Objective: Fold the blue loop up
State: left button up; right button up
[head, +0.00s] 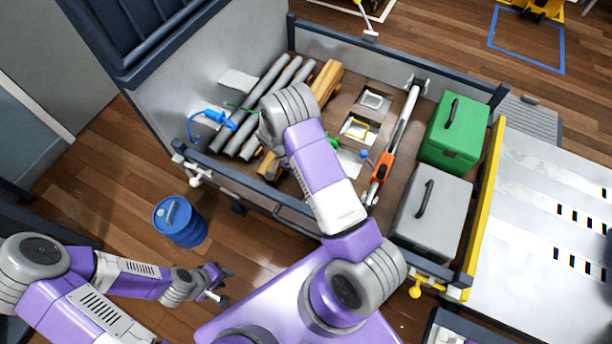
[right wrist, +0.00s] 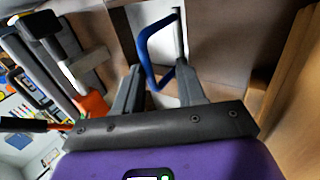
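A blue loop (right wrist: 146,55) shows in the right wrist view on a pale plate (right wrist: 183,35). Its near end lies between or just beyond my right fingers; I cannot tell how far it is tilted. My right gripper (right wrist: 158,82) is open, its fingers on either side of that end, with no clear grip. A small blue spot (head: 364,154) by a pale plate (head: 350,163) there may be part of the loop. My left gripper (head: 220,286) is open and empty, low at the left, outside the bed.
The walled bed holds a yellow loop (head: 357,128), a white loop (head: 373,100), an orange-handled bar (head: 382,167), grey pipes (head: 262,92), timber (head: 326,80), a green box (head: 455,132) and a grey box (head: 433,212). A blue barrel (head: 180,222) stands outside.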

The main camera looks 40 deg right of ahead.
jog(key=shift+w+r, duration=0.1)
jog(key=p+v, duration=0.2)
jog(key=v, duration=0.5)
jog(key=shift+a+r, duration=0.1)
jog(key=shift+r, duration=0.1)
dwell(0.3)
